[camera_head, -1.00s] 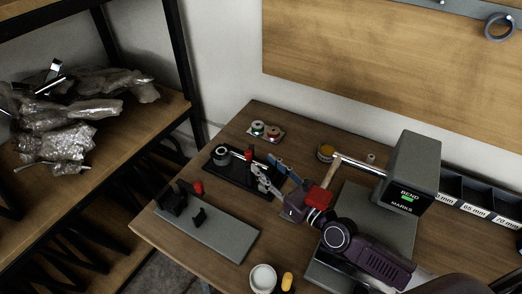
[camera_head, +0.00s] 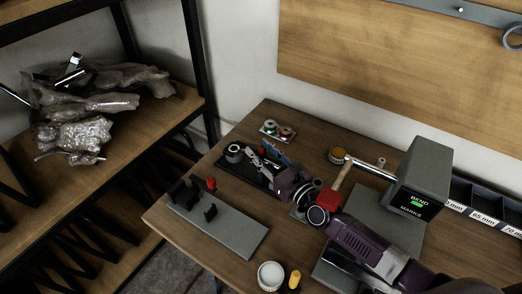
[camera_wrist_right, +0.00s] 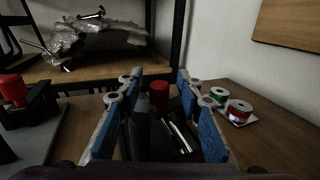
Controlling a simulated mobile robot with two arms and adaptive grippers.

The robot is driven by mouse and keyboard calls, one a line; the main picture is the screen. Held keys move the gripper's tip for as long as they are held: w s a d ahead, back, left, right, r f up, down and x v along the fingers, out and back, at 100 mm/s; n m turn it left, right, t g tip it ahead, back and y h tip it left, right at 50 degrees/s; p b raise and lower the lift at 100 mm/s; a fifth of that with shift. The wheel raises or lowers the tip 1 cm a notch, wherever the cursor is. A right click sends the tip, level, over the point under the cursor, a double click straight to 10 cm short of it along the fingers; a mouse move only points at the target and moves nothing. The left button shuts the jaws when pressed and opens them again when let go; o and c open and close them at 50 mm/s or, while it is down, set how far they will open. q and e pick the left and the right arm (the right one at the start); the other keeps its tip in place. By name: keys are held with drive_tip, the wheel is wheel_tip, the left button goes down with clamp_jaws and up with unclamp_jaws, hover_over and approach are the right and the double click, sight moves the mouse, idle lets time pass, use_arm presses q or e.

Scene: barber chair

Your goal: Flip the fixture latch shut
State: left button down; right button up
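A black fixture base (camera_head: 232,165) lies near the back left of the table, with a grey round part (camera_head: 234,152) at its far left end. A red knob (camera_wrist_right: 158,94) on it shows between my fingers in the right wrist view. Dark upright parts (camera_wrist_right: 140,135) and thin pale bars (camera_wrist_right: 181,135) are also there. My right gripper (camera_head: 265,153) is over the fixture with its blue-padded fingers apart, and it looks empty. I cannot tell whether a finger touches the knob. The gripper hides part of the fixture. My left gripper is out of view.
A grey plate (camera_head: 235,232) with black blocks and a red knob (camera_head: 211,184) lies to the left. Coloured spools (camera_head: 278,130) sit behind. A red-headed hammer (camera_head: 330,198), a grey bending device (camera_head: 420,175), and a white cup (camera_head: 271,274) are to the right and in front.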

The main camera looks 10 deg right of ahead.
drive_tip(key=c, duration=0.8)
clamp_jaws()
